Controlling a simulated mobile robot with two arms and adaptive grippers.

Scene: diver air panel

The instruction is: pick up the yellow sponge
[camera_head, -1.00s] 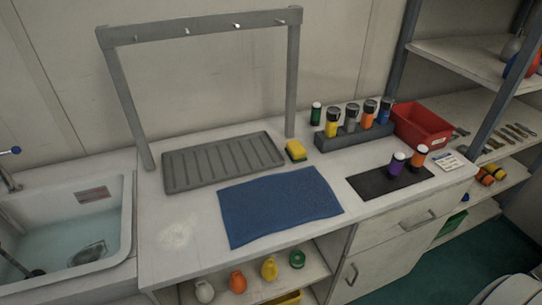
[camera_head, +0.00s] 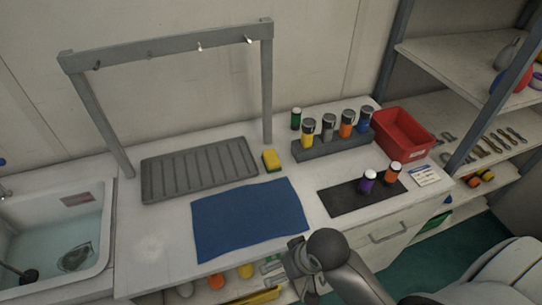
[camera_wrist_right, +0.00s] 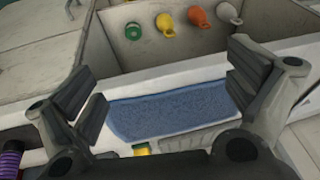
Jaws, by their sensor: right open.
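My right gripper (camera_head: 299,275) is low at the counter's front, in front of the mat and well apart from the sponge. In the right wrist view, its two fingers (camera_wrist_right: 165,90) are spread wide with nothing between them, and a small part of the sponge (camera_wrist_right: 141,149) shows at the bottom edge beyond the mat. My left gripper is not in view.
A grey holder (camera_head: 333,147) with several capped bottles and a red bin (camera_head: 403,132) stand right of the sponge. Two bottles stand on a dark mat (camera_head: 345,197). A grey rack (camera_head: 267,85) rises behind the sponge. A water-filled sink (camera_head: 60,240) is at left.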

